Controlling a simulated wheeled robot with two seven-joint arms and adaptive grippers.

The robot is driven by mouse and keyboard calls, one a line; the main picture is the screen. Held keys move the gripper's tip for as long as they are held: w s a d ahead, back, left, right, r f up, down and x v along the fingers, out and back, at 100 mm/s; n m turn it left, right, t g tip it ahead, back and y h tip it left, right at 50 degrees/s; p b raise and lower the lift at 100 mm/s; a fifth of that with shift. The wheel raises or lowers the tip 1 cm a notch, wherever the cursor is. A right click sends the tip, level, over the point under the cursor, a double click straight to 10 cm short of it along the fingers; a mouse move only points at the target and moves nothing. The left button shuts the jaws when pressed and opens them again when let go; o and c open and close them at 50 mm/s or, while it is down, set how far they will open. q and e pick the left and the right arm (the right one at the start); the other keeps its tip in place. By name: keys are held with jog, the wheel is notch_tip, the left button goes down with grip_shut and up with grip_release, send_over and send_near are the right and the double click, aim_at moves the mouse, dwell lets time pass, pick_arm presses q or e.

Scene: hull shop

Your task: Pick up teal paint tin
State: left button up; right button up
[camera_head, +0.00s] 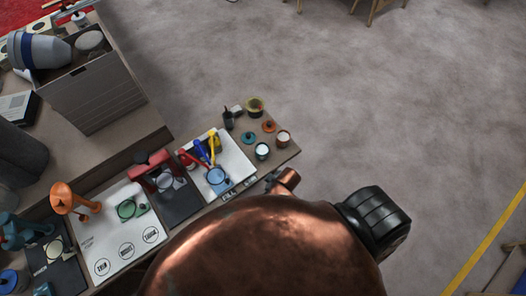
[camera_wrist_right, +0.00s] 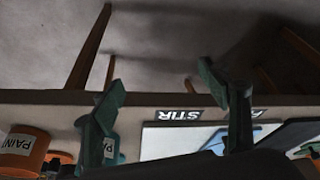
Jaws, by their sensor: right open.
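The teal paint tin (camera_head: 249,137) is on the right end of the workbench in the head view, among other tins. In the right wrist view, a bluish-teal tin with a white label (camera_wrist_right: 112,147) shows partly behind the left finger; that finger hides much of it. My right gripper (camera_wrist_right: 172,100) is open, its two green fingers spread wide with nothing held between them. I cannot tell whether a finger touches the tin. In the head view my copper-coloured arm hides the right gripper. My left gripper is not in view.
A white board (camera_head: 236,160) holds coloured tools. An orange tin labelled PAINT (camera_wrist_right: 24,148) is left in the wrist view.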

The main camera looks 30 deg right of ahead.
aim_at(262, 151)
jog(key=w+a+r+n+y+p, duration=0.1)
jog(key=a+r+n, duration=0.15)
jog(key=r, duration=0.35)
jog(key=w+a+r+n, duration=0.1)
jog(key=w+a+r, duration=0.1)
jog(key=a+r, duration=0.3)
jog(key=w+a+r+n+g+y, duration=0.1)
jog(key=w+a+r+n+y, duration=0.15)
jog(key=a+n, duration=0.55)
jog(key=w+d+f+n+g+h, duration=0.1)
jog(key=d+n, duration=0.1)
jog(key=w+d+f+n, duration=0.1)
jog(key=d+f+n, duration=0.1)
jog(key=d+f+n+g+h, duration=0.1)
jog(key=f+n, duration=0.1)
jog(key=shift+w+d+g+h, duration=0.3)
jog(key=shift+w+d+h, duration=0.05)
jog(key=shift+w+d, duration=0.05)
jog(key=w+d+r+n+h, duration=0.1)
jog(key=w+d, duration=0.3)
jog(key=d, duration=0.4)
jog(key=w+d+r+n+h, duration=0.1)
jog(key=w+d, duration=0.2)
jog(key=d, duration=0.6)
jog(key=f, duration=0.7)
jog(key=shift+w+d+f, duration=0.15)
jog(key=shift+w+f, duration=0.15)
jog(key=shift+w, duration=0.05)
jog(key=shift+c, duration=0.7)
